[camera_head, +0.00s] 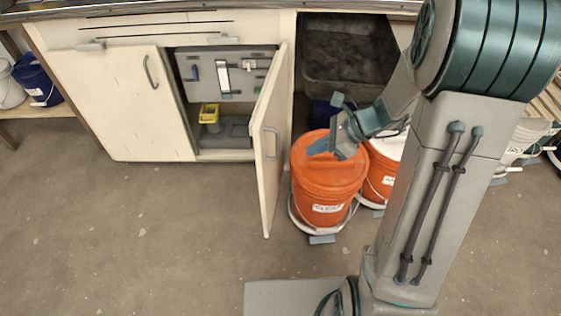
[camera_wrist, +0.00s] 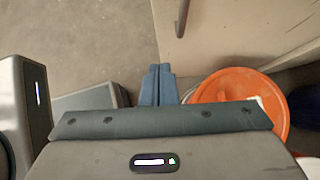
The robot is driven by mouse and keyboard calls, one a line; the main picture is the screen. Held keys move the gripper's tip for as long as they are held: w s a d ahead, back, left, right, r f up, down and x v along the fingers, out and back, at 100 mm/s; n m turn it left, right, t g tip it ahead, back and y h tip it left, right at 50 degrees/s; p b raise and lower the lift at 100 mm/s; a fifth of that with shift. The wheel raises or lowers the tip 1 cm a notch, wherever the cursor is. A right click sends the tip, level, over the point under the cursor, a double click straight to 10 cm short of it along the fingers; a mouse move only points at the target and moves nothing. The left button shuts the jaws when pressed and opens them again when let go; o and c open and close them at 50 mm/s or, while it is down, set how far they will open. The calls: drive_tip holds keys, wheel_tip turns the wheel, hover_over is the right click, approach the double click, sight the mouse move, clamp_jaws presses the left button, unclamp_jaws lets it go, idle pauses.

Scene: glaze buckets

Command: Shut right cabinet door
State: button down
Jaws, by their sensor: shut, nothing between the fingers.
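The right cabinet door (camera_head: 269,142) stands wide open, swung out toward me, with a metal handle on its face. In the wrist view the door (camera_wrist: 225,30) fills the upper right, its handle (camera_wrist: 182,17) near the top. The cabinet opening (camera_head: 223,100) shows a yellow item and tools hung inside. My gripper (camera_head: 318,148) is to the right of the door, above the orange bucket, apart from the door as far as I can tell. In the wrist view its blue fingers (camera_wrist: 158,84) are together and empty, with floor beyond them.
An orange lidded bucket (camera_head: 326,180) stands on a wheeled base just right of the door, with another orange bucket (camera_head: 382,170) behind it. The left cabinet door (camera_head: 118,105) is shut. The floor (camera_head: 150,230) in front and to the left is clear.

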sight(263, 164)
drive_tip(key=b+x, duration=0.1)
drive_tip(key=x, duration=0.3)
drive_tip(key=a+r+b+x, duration=0.1)
drive_tip(key=x, duration=0.3)
drive_tip(key=b+x, duration=0.1)
drive_tip(key=x, duration=0.3)
drive_tip(key=shift+w+a+r+b, duration=0.2)
drive_tip(key=shift+a+b, duration=0.1)
drive_tip(key=shift+b, duration=0.1)
drive_tip(key=shift+w+a, duration=0.1)
drive_tip(key=shift+a, duration=0.35)
